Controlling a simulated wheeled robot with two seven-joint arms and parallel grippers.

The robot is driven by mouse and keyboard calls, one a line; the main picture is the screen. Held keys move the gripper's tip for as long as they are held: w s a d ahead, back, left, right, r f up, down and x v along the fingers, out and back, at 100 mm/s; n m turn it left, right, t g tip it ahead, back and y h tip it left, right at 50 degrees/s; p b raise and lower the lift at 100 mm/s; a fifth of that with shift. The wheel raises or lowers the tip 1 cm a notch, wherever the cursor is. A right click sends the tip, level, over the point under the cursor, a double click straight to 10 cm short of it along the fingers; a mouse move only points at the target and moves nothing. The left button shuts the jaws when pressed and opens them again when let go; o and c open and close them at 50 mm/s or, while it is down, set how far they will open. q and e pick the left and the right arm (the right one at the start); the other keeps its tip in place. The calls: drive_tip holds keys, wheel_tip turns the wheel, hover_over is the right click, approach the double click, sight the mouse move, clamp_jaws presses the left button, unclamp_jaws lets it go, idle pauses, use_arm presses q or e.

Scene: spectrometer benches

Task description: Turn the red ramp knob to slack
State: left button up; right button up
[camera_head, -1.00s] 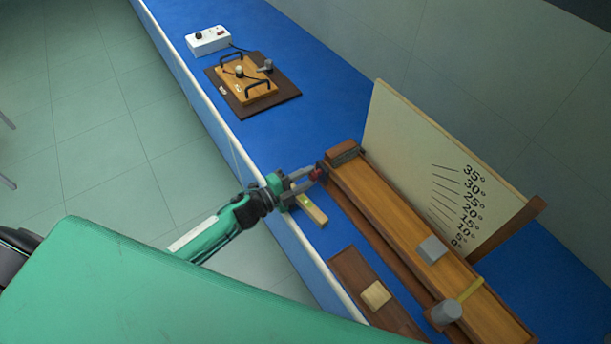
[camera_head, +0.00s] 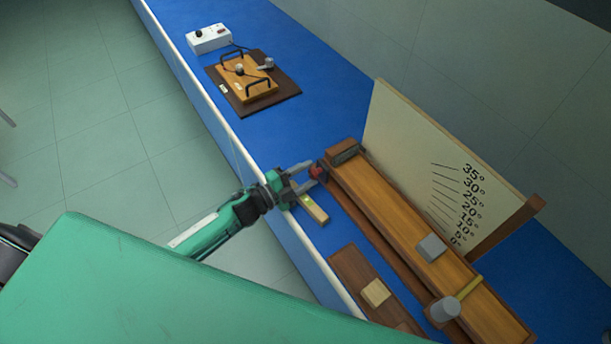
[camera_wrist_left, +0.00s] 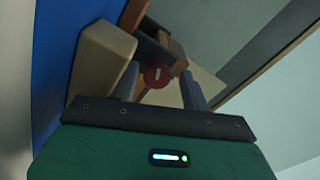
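The red ramp knob (camera_head: 317,173) sits at the upper left end of the wooden ramp (camera_head: 405,225). In the left wrist view the knob (camera_wrist_left: 155,74) shows as a red disc with a short pale mark, between and beyond my fingers. My left gripper (camera_head: 303,176) is open, its fingertips close to the knob. In the head view the fingers lie just left of it, and I cannot tell whether they touch it. The left gripper also shows in the left wrist view (camera_wrist_left: 160,85). My right gripper is not in view.
A small wooden block with a yellow-green level (camera_head: 313,209) lies just below the gripper. A scale board (camera_head: 445,175) stands behind the ramp, with a grey block (camera_head: 431,247) on the ramp. A brown board (camera_head: 350,268) lies in front. Blue bench is clear towards the handled tray (camera_head: 250,90).

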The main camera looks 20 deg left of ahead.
use_arm(q)
drive_tip(key=shift+s+d+f, duration=0.1)
drive_tip(key=shift+f, duration=0.2)
